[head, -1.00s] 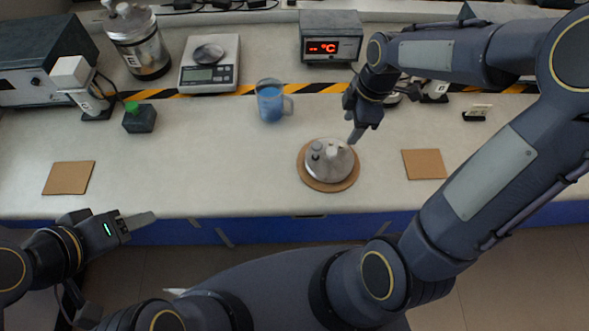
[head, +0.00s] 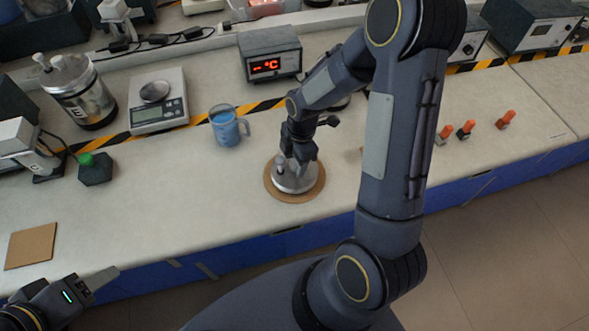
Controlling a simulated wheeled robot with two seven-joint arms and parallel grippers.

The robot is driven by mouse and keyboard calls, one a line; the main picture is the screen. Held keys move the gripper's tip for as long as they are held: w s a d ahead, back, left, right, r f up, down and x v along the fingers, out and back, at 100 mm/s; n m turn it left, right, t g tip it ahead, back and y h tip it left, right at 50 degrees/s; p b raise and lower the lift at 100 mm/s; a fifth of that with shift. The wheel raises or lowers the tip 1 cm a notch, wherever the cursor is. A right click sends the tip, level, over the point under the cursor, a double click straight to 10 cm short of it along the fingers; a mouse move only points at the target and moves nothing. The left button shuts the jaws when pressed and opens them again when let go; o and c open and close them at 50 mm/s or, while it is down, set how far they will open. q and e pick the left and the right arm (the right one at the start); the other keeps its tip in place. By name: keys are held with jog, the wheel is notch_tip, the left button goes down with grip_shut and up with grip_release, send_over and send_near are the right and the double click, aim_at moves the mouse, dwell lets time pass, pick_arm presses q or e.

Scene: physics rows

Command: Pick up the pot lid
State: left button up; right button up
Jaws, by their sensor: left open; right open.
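The pot lid (head: 296,183) is a round silver metal disc lying on a round brown cork mat (head: 311,195) on the bench. My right gripper (head: 297,168) is open and points down right over the lid. Its fingers hide the middle of the lid, and I cannot tell whether they touch it. My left gripper (head: 95,282) is open and empty, low at the left in front of the bench edge.
A blue-filled glass mug (head: 225,128) stands behind and left of the lid. A scale (head: 158,110), a metal canister (head: 80,95) and a box with a red display (head: 270,58) stand farther back. A square cork mat (head: 30,246) lies at the left. The bench front between is clear.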

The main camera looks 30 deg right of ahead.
grip_shut()
jog(key=shift+r, duration=0.15)
dwell(0.4)
